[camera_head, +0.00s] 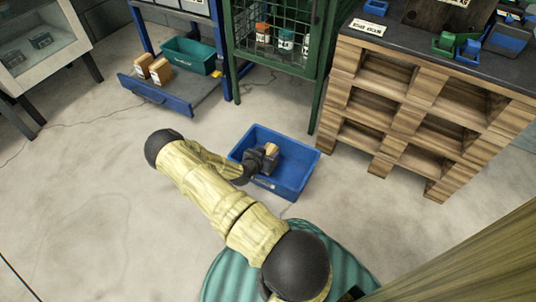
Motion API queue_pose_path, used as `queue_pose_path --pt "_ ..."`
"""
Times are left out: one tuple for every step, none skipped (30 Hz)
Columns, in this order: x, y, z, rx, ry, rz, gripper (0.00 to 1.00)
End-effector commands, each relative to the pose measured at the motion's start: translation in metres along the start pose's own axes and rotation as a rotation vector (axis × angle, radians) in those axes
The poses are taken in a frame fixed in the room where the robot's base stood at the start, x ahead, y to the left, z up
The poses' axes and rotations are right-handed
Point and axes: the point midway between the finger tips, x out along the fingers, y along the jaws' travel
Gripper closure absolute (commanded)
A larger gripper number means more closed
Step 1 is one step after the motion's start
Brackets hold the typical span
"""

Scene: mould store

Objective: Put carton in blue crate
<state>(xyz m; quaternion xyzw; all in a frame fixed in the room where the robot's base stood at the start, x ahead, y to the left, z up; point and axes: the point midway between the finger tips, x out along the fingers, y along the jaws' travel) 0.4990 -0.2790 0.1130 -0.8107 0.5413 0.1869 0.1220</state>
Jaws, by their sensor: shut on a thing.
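A blue crate (298,181) stands on the concrete floor near the middle of the view, open at the top. My gripper (268,153) is over the crate's left part and is shut on a tan carton (272,149). Only a small part of the carton shows beside the dark fingers. I cannot tell whether the carton touches the crate's bottom. My arm reaches in from the lower part of the picture.
Two other brown cartons (160,70) and a green bin (189,56) stand on a low blue-edged shelf. A green mesh cabinet (275,40) with several bottles stands behind the crate. Stacked wooden pallets (402,113) stand right. The floor (75,190) at left is clear.

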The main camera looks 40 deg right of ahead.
Motion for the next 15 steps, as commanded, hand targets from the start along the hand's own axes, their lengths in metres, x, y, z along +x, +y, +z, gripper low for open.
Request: queue_pose_path --pt "-0.0003 -0.0001 -0.0014 0.001 0.002 0.000 0.98" --pt "-0.0003 -0.0001 -0.0014 0.001 0.001 0.000 0.98" --pt "-0.0002 0.0000 -0.0012 0.001 0.001 0.000 0.98" --pt "0.0002 0.0000 -0.0005 0.001 0.001 0.000 0.98" --pt "0.0006 0.0001 0.0005 0.001 0.001 0.000 0.98" --pt "0.0012 0.0001 0.0017 0.001 0.001 0.000 0.98" --pt "0.0008 0.0002 0.0018 0.001 0.000 0.000 0.47" --pt "0.0007 0.0002 0.0014 0.001 0.000 0.001 0.41" --pt "0.0006 0.0002 0.0015 0.000 -0.001 0.001 0.33" --pt "0.0006 0.0002 0.0015 0.000 -0.001 0.001 0.29" --pt "0.0006 0.0002 0.0015 0.000 -0.001 0.001 0.29" --pt "0.0006 0.0002 0.0015 0.000 -0.001 0.001 0.29" --pt "0.0006 0.0003 0.0014 0.000 0.000 0.001 0.29" --pt "0.0006 0.0003 0.0014 0.000 0.000 0.001 0.29" --pt "0.0006 0.0002 0.0014 0.000 0.000 0.001 0.29"
